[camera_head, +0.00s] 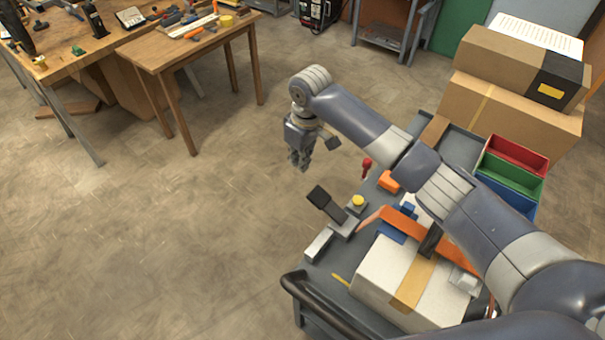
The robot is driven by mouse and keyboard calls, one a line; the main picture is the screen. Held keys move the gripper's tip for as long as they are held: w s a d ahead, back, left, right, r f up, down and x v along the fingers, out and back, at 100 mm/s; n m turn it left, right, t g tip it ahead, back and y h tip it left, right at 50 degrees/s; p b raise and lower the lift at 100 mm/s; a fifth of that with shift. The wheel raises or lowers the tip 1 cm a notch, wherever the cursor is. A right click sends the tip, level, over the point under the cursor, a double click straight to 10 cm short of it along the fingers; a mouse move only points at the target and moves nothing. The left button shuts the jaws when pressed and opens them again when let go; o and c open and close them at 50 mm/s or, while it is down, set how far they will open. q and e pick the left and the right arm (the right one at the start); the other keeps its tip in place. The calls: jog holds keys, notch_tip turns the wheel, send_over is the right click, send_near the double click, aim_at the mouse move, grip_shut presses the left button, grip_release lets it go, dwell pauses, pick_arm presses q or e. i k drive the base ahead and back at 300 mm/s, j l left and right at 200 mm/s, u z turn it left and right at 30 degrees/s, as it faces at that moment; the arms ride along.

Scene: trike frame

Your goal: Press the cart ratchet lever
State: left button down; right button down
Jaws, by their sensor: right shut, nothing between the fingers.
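A lever with a black paddle end (326,204) rises at a tilt from a grey base on the left edge of the grey cart (322,277). A yellow round button (358,201) is beside it. An orange strap (398,221) crosses a white box (376,277) on the cart, with a dark piece (430,240) on it. I cannot tell for sure which part is the ratchet lever; the black-ended one looks most like it. My right gripper (299,162) is shut and empty, pointing down beyond the black-ended lever and apart from it. My left gripper is not in view.
My right arm hides part of the cart. A red-knobbed stick (366,164) and an orange block (389,181) are on the cart. Red (518,155), green and blue bins and stacked cardboard boxes (510,108) stand at right. Wooden tables with tools (190,50) are at upper left. The floor left is clear.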

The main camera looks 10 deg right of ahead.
aim_at(328, 206)
jog(key=k+j, duration=0.1)
jog(key=k, duration=0.65)
jog(key=k+j, duration=0.15)
jog(key=k, duration=0.6)
